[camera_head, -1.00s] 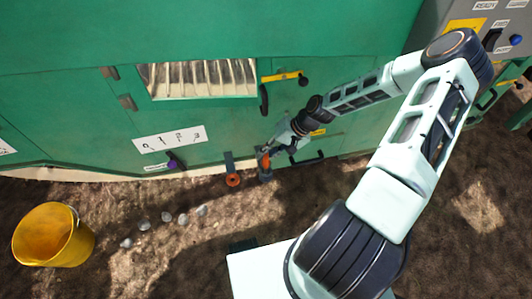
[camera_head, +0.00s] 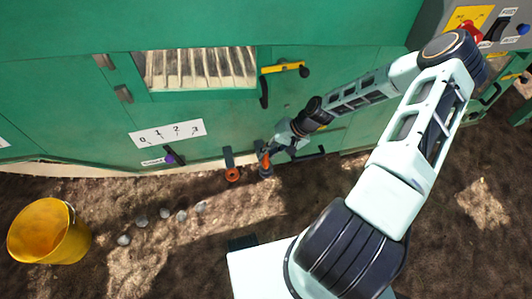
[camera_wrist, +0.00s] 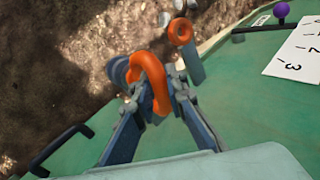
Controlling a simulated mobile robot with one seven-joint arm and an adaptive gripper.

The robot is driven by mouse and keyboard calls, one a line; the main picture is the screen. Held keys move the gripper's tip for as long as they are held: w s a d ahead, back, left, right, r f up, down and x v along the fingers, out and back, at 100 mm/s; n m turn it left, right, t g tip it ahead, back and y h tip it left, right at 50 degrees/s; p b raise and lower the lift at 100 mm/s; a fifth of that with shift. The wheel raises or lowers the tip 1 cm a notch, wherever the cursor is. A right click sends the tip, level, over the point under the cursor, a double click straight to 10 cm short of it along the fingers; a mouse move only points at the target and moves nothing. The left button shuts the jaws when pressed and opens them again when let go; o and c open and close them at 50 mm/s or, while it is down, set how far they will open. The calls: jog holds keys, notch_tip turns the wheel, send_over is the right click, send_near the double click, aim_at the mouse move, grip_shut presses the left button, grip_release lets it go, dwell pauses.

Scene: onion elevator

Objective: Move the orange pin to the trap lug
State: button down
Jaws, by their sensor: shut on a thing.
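The orange pin shows as a thick orange loop (camera_wrist: 151,80) between the fingers of my gripper (camera_wrist: 157,95) in the wrist view. My gripper is shut on it. In the head view, my gripper (camera_head: 272,151) is low against the green machine, with the orange pin (camera_head: 265,161) at its tip. The pin is over a dark grey-blue round lug (camera_head: 265,173), which shows behind the loop in the wrist view (camera_wrist: 119,69). I cannot tell how deep the pin sits in it. A second lug with an orange ring (camera_head: 232,175) is just left of it, apart from the pin.
The green machine wall (camera_head: 60,110) is close behind my gripper. A dark handle (camera_wrist: 62,147) sticks out nearby. A purple-knobbed lever (camera_head: 171,158) is below the numbered plate (camera_head: 167,133). A yellow bucket (camera_head: 48,235) and several pale onions (camera_head: 162,214) are on the soil at left.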

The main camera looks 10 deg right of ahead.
jog(key=shift+f, duration=0.25)
jog(key=c, duration=1.8)
grip_release()
jog(key=shift+c, duration=0.2)
jog(key=v, duration=1.2)
